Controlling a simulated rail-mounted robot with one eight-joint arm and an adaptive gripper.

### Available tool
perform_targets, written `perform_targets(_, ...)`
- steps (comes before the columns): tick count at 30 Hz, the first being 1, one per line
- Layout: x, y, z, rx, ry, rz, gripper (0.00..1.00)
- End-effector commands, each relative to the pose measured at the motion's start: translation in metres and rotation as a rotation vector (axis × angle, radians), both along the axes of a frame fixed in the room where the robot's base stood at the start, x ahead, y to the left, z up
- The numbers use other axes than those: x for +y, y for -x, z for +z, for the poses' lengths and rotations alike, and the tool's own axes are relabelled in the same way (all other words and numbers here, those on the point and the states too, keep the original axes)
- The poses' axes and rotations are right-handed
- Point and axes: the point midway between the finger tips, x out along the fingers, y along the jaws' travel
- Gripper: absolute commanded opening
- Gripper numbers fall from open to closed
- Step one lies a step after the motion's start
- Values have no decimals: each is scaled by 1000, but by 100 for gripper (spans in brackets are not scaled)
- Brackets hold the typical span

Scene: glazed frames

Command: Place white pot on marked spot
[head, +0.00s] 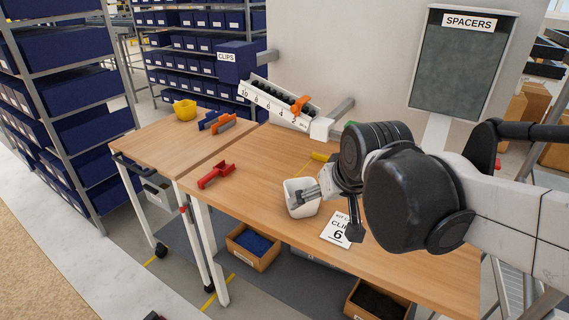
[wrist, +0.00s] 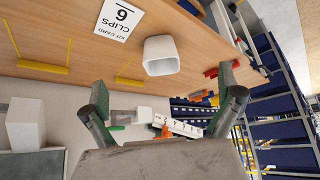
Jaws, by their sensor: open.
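The white pot (head: 299,208) stands on the wooden workbench near its front edge, left of the kit card. In the wrist view the white pot (wrist: 161,52) lies ahead of and between my spread fingers, apart from them. My gripper (head: 322,196) is open and empty, close to the pot on its right side; one finger overlaps the pot in the head view. Both fingers show in the wrist view (wrist: 165,88). Yellow line markings (wrist: 128,81) lie on the bench beside the pot, with another yellow outline (wrist: 42,67) further left. My arm hides much of the markings in the head view.
A white kit card (head: 341,230) reading CLIPS 6 lies right of the pot. A red clamp (head: 216,175) lies on the bench to the left. A numbered chute (head: 275,101) with an orange clip stands behind. A yellow bin (head: 185,110) sits on the side table.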

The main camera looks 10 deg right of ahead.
Motion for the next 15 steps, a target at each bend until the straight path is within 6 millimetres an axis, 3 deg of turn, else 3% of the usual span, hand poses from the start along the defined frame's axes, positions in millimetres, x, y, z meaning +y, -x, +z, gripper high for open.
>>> perform_targets(1, 1, 16, -1, -3, 0, 0, 100)
perform_targets(6, 2, 58, -5, -12, 1, -1, 100)
perform_targets(10, 3, 80, -11, -17, 0, -1, 100)
perform_targets(15, 4, 94, -15, -21, 0, -2, 100)
